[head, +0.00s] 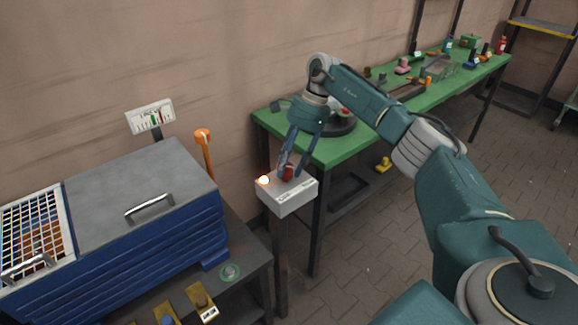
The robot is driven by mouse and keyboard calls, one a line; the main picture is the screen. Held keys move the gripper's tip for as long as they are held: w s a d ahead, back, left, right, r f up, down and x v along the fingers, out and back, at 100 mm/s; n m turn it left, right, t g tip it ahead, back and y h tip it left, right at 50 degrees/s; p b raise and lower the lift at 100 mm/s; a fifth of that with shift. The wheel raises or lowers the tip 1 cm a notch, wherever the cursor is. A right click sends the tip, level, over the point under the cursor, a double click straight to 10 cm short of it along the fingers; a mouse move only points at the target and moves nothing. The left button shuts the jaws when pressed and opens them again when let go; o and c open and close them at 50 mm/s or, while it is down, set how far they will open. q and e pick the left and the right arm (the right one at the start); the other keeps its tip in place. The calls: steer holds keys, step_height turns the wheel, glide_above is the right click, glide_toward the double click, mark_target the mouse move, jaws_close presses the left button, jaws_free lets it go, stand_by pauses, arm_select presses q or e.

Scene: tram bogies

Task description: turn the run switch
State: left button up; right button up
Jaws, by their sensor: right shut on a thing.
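The run switch (287,172) is a small dark red knob on top of a pale grey control box (288,203). The box stands on a dark post between the blue machine and the green bench. A glowing orange-white lamp (264,180) sits on the box to the left of the knob. My right gripper (288,174) reaches down to the box from above, its fingers around the knob and shut on it. The fingers partly hide the knob, so its exact angle cannot be told. My left gripper is not in view.
A blue machine with a grey lid (130,180) stands at the left, with an orange-topped lever (204,150) and a gauge plate (150,117) behind it. A green bench (380,120) with several parts runs behind my right arm. Paved floor (390,225) is free below.

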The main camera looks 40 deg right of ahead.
steer(key=shift+w+a+r+n, duration=0.2)
steer(key=shift+w+r+n, duration=0.1)
steer(key=shift+n, duration=0.4)
steer(key=o, duration=0.9)
steer(key=shift+o, duration=0.8)
steer(key=shift+a+f, duration=0.1)
steer(key=shift+f, duration=0.05)
steer(key=shift+d+r, duration=0.25)
steer(key=shift+r, duration=0.05)
steer(key=v, duration=1.1)
steer(key=shift+w+r, duration=0.2)
steer(key=shift+w, duration=0.05)
steer(key=shift+f, duration=0.1)
